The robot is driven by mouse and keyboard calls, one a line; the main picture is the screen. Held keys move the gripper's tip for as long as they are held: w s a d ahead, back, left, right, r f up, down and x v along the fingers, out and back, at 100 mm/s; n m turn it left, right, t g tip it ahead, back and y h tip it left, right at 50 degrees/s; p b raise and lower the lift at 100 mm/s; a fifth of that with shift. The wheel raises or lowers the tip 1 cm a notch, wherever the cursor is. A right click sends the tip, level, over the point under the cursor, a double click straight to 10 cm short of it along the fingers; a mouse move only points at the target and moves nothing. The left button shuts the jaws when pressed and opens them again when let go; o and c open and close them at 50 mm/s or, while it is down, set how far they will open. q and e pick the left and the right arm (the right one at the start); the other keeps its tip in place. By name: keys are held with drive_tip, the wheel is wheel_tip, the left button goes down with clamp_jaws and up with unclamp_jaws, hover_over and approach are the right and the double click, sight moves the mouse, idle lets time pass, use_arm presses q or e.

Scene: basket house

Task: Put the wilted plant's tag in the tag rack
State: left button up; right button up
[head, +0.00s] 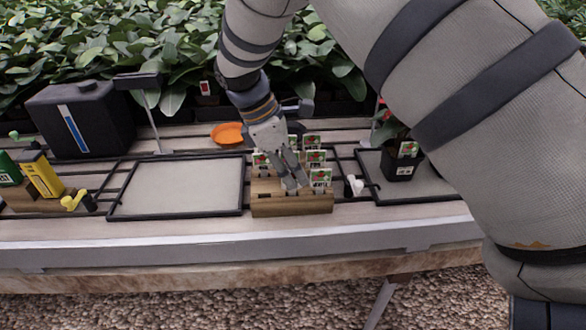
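The wooden tag rack (290,206) stands on the bench at the middle. Several white tags with red and green pictures stand upright in it, one at its right front (320,176). My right gripper (295,188) points down over the rack, its fingertips low among the tags. The fingers are small and partly merge with the tags, so I cannot tell whether they hold one. A black pot (402,166) with a plant stands on the right tray and carries a tag (408,149). My arm hides part of that plant, and I cannot tell if it is wilted. My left gripper is out of view.
An empty framed tray (178,188) lies left of the rack. Behind are an orange dish (228,133), a lamp-like stand (150,108) and a black canister (82,119). A small white-and-black item (354,185) sits right of the rack.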

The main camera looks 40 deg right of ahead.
drive_tip(key=v, duration=1.2)
